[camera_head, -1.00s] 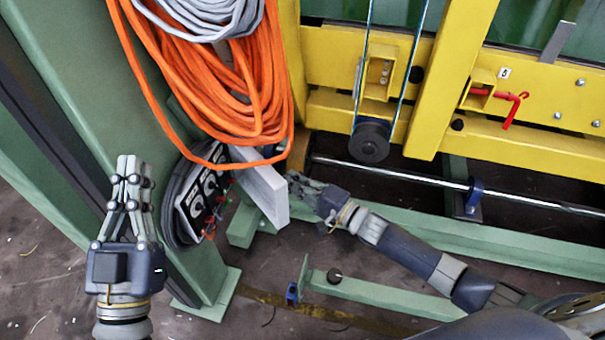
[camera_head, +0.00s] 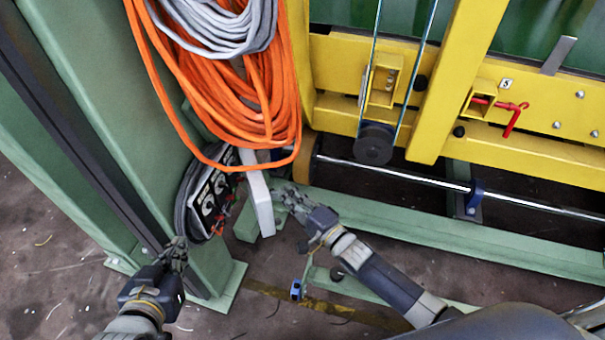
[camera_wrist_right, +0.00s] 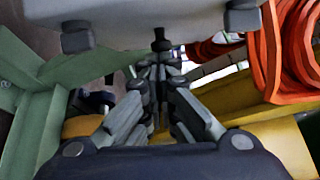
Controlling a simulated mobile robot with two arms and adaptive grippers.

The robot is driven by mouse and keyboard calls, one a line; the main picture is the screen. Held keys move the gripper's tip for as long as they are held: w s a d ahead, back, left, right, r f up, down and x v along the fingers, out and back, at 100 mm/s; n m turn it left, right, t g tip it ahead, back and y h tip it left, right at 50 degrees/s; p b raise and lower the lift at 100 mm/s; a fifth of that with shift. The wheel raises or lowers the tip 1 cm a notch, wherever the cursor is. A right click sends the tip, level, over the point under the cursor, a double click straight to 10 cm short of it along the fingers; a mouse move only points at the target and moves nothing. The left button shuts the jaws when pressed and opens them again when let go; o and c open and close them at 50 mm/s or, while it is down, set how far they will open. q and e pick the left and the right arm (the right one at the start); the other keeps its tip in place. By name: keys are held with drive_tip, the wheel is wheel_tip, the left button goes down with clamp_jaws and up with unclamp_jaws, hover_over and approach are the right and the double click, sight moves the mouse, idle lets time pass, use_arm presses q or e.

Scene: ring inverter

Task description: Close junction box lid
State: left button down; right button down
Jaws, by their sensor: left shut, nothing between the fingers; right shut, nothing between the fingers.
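The junction box (camera_head: 203,200) is a dark box with white-marked components, mounted on the side of the green post. Its lid (camera_head: 263,208), a light grey panel, stands swung open to the right of the box. In the right wrist view the lid (camera_wrist_right: 150,22) fills the top, with dark knobs along its edge. My right gripper (camera_head: 281,194) is shut and empty, just right of the lid; its fingertips (camera_wrist_right: 160,52) are close to it, and I cannot tell whether they touch. My left gripper (camera_head: 178,244) is shut and empty, below and left of the box.
Orange cable coils (camera_head: 225,95) and a grey coil (camera_head: 225,25) hang above the box, with orange loops close to the lid's top. The green post (camera_head: 110,130) stands left. A yellow frame (camera_head: 440,130) and green floor beam (camera_head: 400,215) lie right. Some floor is clear below.

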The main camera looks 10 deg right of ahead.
use_arm(q)
drive_tip(key=shift+s+a+f, duration=0.1)
drive_tip(key=shift+s+f, duration=0.1)
drive_tip(key=shift+f, duration=0.1)
